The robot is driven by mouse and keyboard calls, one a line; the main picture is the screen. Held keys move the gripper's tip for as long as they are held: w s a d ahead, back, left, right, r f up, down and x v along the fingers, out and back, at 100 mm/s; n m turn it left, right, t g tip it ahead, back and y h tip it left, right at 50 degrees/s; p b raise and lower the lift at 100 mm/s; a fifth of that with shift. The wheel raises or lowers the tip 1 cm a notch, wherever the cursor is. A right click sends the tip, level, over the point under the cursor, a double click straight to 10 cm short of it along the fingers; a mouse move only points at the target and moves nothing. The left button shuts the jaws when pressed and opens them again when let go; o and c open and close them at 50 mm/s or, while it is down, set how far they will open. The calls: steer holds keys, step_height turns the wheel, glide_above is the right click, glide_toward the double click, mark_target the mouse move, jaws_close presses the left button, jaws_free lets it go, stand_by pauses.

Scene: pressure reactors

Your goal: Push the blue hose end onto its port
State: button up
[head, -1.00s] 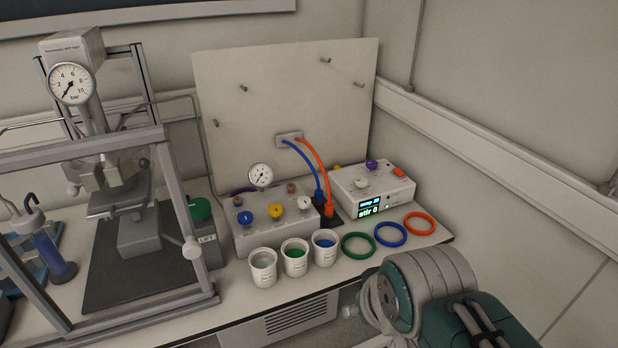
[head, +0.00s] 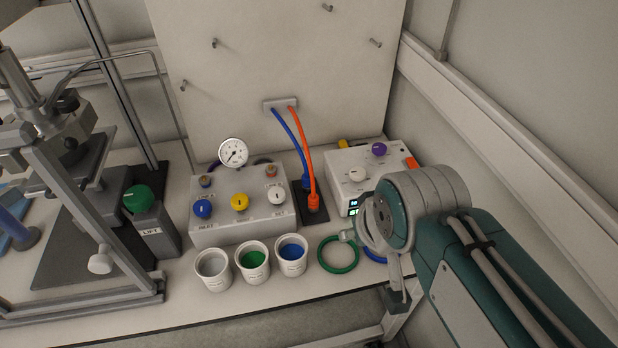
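The blue hose (head: 289,134) hangs in a curve from a small grey bracket on the upright panel. Its blue end (head: 305,182) is down at the back of a black port block (head: 320,219), partly behind the orange hose. I cannot tell whether it is seated on the port or only near it. The orange hose end (head: 314,202) stands at the block in front of it. My gripper (head: 372,267) is right of and nearer than the block, over the rings, its fingers apart and apparently empty. My arm partly hides it.
A valve box (head: 240,232) with a gauge stands left of the block, a stirrer box (head: 366,160) right. Three cups (head: 213,283) line the front. A green ring (head: 338,268) and a partly hidden blue ring (head: 375,256) lie near my gripper. A framed press stands left.

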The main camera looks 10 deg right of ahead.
steer(key=shift+a, duration=0.25)
steer(key=o, duration=0.4)
steer(key=shift+a, duration=0.15)
steer(key=shift+c, duration=0.2)
steer(key=w+m+g, duration=0.2)
steer(key=w+g, duration=0.1)
steer(key=w, duration=1.7)
steer(key=w+f+g, duration=0.1)
steer(key=w+f, duration=0.4)
steer(key=w+f+m, duration=0.1)
steer(key=w+f, duration=0.3)
steer(key=w, duration=0.2)
steer(key=w+f+m+g, duration=0.1)
steer(key=w+f, duration=0.4)
steer(key=shift+w+d+f+g, duration=0.2)
steer(key=shift+w+f+g, duration=0.05)
steer(key=shift+f+g, duration=0.1)
steer(key=shift+w+f+m, duration=0.25)
steer(key=shift+f+m, duration=0.05)
steer(key=shift+f, duration=0.1)
